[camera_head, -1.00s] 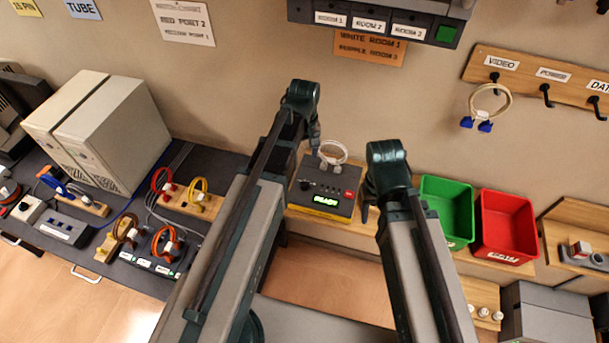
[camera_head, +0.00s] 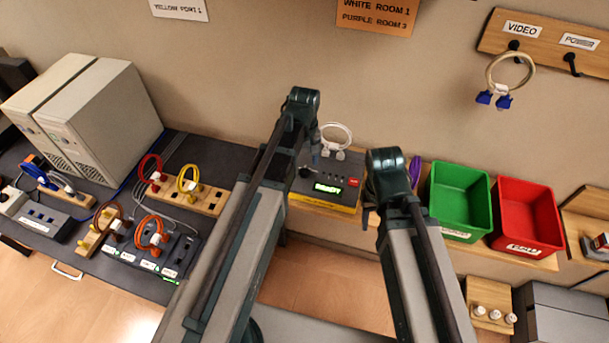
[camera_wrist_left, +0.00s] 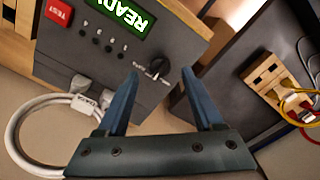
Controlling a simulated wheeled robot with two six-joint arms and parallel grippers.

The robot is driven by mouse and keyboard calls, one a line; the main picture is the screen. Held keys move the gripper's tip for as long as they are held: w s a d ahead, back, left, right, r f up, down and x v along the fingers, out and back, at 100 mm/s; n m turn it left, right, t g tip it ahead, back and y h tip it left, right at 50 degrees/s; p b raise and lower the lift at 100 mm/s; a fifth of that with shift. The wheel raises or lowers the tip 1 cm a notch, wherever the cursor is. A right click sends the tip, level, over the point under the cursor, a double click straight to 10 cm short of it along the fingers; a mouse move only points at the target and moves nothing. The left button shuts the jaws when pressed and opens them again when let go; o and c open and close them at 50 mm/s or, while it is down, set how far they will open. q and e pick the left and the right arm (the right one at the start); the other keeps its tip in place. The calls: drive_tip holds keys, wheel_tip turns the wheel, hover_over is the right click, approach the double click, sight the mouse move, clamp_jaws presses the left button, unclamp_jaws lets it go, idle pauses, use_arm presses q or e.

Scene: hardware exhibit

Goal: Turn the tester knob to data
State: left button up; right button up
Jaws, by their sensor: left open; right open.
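The tester (camera_head: 322,196) is a dark grey box with a yellow front strip, a green READY display and a red button, standing on the bench between my arms. Its black knob (camera_wrist_left: 157,68) has a white pointer line; the setting labels are too small to read. The knob also shows in the head view (camera_head: 305,172). My left gripper (camera_wrist_left: 160,76) is open, its two blue fingers on either side of the knob in the left wrist view; I cannot tell whether they touch it. My right gripper (camera_head: 367,214) hangs just right of the tester, mostly hidden by its arm.
A white cable (camera_head: 337,132) is plugged into the tester's back. Green (camera_head: 460,198) and red (camera_head: 527,215) bins stand to the right. Computer towers (camera_head: 95,120) and coloured cable loops on wooden blocks fill the left bench. A video cable (camera_head: 510,72) hangs on the wall rack.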

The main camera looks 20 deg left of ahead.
sight(305, 169)
use_arm(q)
drive_tip(key=shift+f+b, duration=1)
drive_tip(key=shift+f, duration=0.55)
use_arm(e)
wheel_tip(305, 169, down, 3)
use_arm(q)
drive_tip(key=shift+c, duration=0.2)
clamp_jaws()
